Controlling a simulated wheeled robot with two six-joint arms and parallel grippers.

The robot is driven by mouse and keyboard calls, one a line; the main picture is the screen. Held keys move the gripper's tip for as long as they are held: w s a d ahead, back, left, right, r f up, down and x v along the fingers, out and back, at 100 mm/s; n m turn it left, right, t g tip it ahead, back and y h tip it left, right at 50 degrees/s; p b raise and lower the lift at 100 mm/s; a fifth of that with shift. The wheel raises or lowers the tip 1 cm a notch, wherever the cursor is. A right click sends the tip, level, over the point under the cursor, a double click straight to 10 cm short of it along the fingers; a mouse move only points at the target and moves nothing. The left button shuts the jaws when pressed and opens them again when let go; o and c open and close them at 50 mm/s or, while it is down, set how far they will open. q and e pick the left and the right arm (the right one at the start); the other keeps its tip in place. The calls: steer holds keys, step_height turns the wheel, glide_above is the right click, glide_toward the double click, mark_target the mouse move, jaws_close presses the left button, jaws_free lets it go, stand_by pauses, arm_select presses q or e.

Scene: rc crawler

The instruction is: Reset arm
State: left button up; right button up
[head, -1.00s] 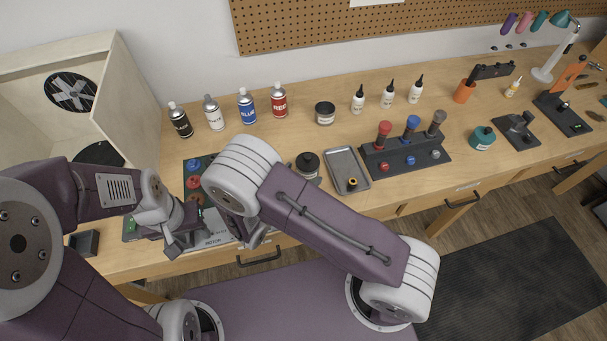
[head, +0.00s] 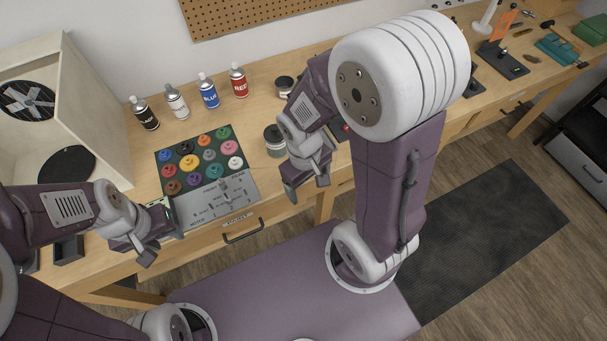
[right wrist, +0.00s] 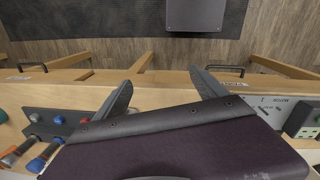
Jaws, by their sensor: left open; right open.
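My left gripper (head: 161,243) is open and empty at the lower left of the head view, beside the small green-screened device at the bench's front edge. My right gripper (head: 305,188) is open and empty near the front edge of the bench, right of the paint board (head: 243,190). In the right wrist view its two fingers (right wrist: 164,92) are spread apart with nothing between them. My right arm's large white joint and purple link cover much of the bench's right part in the head view.
Spray cans, among them a red can (head: 238,80), stand at the back of the bench. A jar (head: 275,142) stands close to my right gripper. A white booth (head: 92,100) is at the left. A dark mat (head: 490,240) lies on the floor.

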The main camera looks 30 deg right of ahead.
steer(key=m, duration=0.1)
steer(key=w+r+m+t+y, duration=0.1)
steer(key=m, duration=0.1)
steer(key=shift+w+a+r, duration=0.2)
steer(key=shift+a+r, duration=0.1)
stand_by(0.9)
